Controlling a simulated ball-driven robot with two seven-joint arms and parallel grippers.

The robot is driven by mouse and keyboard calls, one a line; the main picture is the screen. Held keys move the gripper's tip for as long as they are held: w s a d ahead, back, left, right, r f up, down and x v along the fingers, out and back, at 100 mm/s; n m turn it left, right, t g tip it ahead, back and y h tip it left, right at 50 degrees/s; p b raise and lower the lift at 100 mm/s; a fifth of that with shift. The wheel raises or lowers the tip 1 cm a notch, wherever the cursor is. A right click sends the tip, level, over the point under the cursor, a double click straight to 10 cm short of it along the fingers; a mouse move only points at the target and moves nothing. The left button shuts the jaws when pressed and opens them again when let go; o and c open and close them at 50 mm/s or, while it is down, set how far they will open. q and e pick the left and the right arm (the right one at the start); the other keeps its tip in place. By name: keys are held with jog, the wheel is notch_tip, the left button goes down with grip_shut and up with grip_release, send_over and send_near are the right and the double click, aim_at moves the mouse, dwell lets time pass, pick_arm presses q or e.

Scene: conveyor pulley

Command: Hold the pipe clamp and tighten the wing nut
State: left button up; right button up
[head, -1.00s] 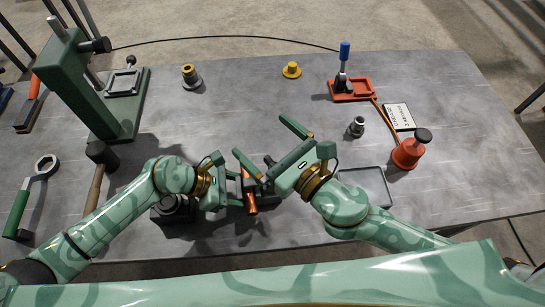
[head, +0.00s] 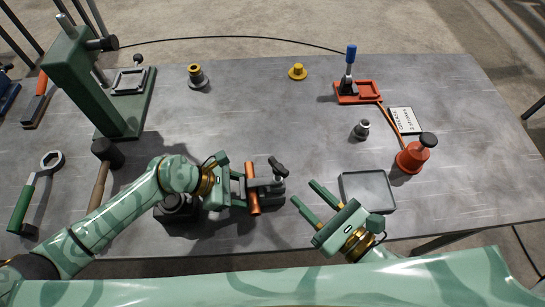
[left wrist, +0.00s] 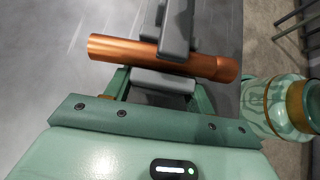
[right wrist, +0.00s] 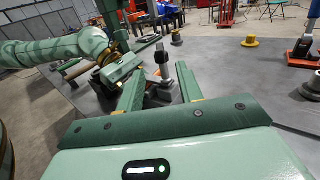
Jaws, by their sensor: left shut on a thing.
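The pipe clamp (head: 267,190) is grey and sits around a copper pipe (head: 253,188). A dark wing nut (head: 279,167) shows at its far right side. My left gripper (head: 243,188) is shut on the clamp from the left. In the left wrist view, the clamp (left wrist: 165,80) is between the fingers and the copper pipe (left wrist: 120,47) lies across it. The wing nut cannot be made out there. My right gripper (head: 303,191) is open and empty, to the right of the clamp and apart from it. Its open fingers also show in the right wrist view (right wrist: 160,92).
A grey tray (head: 368,191) lies right of my right gripper. A red plunger-like object (head: 412,155) and a small metal fitting (head: 361,130) stand beyond it. A green press (head: 85,85), a mallet (head: 103,165) and a wrench (head: 35,190) are at left.

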aim_at(270, 157)
jog(key=x, duration=1.2)
jog(key=shift+d, duration=0.1)
grip_shut()
